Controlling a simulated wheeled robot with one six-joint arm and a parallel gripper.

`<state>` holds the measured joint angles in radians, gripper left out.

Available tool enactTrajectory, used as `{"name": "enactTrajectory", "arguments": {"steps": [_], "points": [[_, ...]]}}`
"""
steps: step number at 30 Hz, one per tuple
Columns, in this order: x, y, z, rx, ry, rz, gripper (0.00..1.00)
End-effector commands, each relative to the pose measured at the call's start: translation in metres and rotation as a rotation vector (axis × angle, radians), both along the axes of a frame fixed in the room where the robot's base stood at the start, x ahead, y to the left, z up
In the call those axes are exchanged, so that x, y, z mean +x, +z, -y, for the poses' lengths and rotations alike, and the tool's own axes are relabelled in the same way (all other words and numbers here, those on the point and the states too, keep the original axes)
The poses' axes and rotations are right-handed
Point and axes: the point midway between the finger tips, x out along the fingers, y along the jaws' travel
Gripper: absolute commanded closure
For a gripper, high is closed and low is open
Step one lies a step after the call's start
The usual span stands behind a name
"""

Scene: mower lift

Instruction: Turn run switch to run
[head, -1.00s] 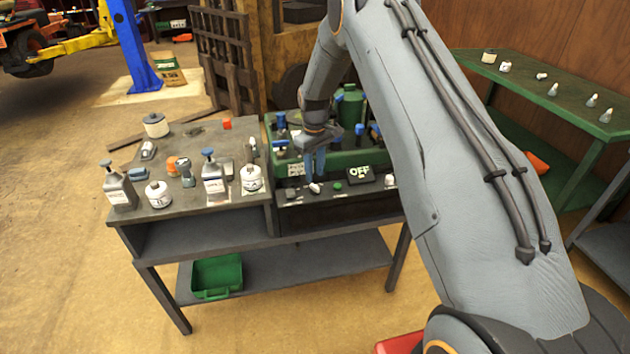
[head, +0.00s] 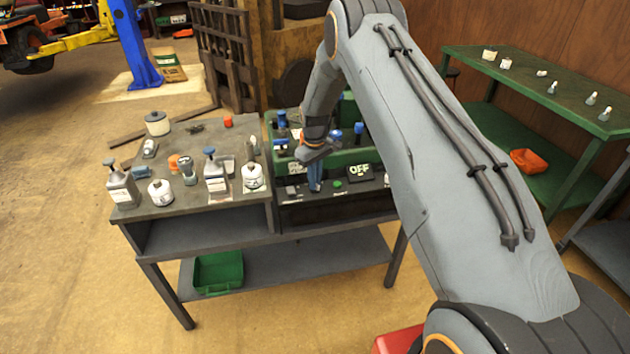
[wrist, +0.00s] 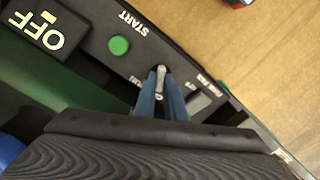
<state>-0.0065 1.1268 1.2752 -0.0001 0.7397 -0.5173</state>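The run switch (wrist: 160,79) shows as a pale grey lever on the dark control panel (wrist: 188,72) in the wrist view. My gripper (wrist: 160,84) has its two blue fingers down at the panel, one on each side of the lever, with little gap left, and looks shut on it. The lettering beside the lever is mostly hidden by the fingers. In the head view my gripper (head: 315,187) reaches down to the front panel and hides the switch. A display reads OFF (wrist: 42,31), also seen in the head view (head: 360,171).
A green START button (wrist: 119,45) lies close beside the switch. A grey rocker-like part (wrist: 198,102) sits on the other side. Bottles and jars stand on the bench (head: 190,206) to the left. A green table (head: 500,62) is at the right.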

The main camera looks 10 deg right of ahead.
Motion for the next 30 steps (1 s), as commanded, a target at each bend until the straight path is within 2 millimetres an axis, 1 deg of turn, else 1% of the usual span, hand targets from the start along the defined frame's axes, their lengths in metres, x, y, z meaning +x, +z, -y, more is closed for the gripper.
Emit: {"name": "enactTrajectory", "arguments": {"steps": [8,14,20,30], "points": [[0.0005,0.0,0.0001,0.001,-0.027,0.001,1.0],[0.0013,-0.001,0.0002,0.0,-0.119,0.001,1.0],[0.0018,-0.0017,0.0006,0.0,-0.279,0.002,1.0],[0.0012,-0.0013,0.0014,0.001,-0.603,0.001,1.0]]}}
